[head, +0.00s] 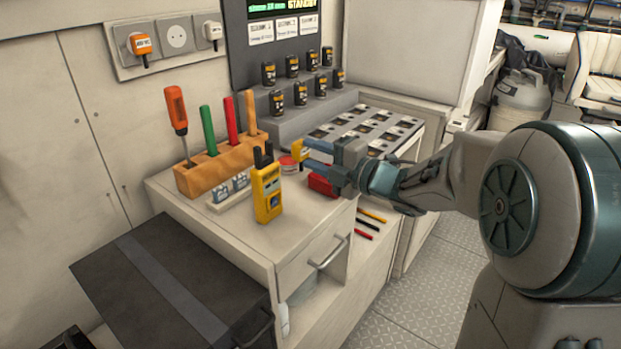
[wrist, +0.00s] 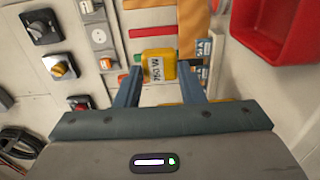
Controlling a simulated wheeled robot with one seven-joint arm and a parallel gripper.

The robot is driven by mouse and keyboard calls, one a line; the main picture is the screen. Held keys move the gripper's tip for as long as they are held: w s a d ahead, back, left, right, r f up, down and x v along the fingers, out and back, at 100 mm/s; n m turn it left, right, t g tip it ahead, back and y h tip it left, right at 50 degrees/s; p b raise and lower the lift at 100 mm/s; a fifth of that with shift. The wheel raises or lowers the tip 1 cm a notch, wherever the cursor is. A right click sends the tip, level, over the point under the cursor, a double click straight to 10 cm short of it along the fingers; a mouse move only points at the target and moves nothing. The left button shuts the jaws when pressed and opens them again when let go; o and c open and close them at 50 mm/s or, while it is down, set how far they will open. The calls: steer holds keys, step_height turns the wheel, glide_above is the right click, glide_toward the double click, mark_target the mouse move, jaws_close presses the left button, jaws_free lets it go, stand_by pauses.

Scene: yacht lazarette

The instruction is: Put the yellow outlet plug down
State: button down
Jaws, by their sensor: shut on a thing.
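The yellow outlet plug (head: 298,149) is held between the blue fingertips of my gripper (head: 306,155), above the counter beside the yellow meter. In the wrist view the plug (wrist: 158,65) sits between the two fingers (wrist: 160,76), with a printed label on its face. My gripper is shut on it. The counter top (head: 300,222) lies below. A small red round item (head: 288,164) shows just behind the plug in the head view.
A yellow handheld meter (head: 267,192) stands upright near the counter's front. A wooden block (head: 205,172) holds a screwdriver and coloured tools. A red bin (head: 322,182) is under my gripper. An outlet panel (head: 176,38) with an orange plug (head: 141,45) is on the wall.

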mark_target(302, 171)
steer(key=shift+w+a+f, duration=0.25)
steer(key=shift+a+f, duration=0.2)
steer(key=shift+a, duration=0.05)
steer(key=shift+f+b, duration=0.5)
steer(key=shift+f, duration=1.4)
steer(key=shift+f+b, duration=0.35)
steer(key=shift+b, duration=0.1)
steer(key=shift+f+b, duration=0.3)
steer(key=shift+b, duration=0.1)
steer(key=c, duration=0.9)
jaws_free()
steer(key=shift+c, duration=0.2)
steer(key=shift+r, duration=0.2)
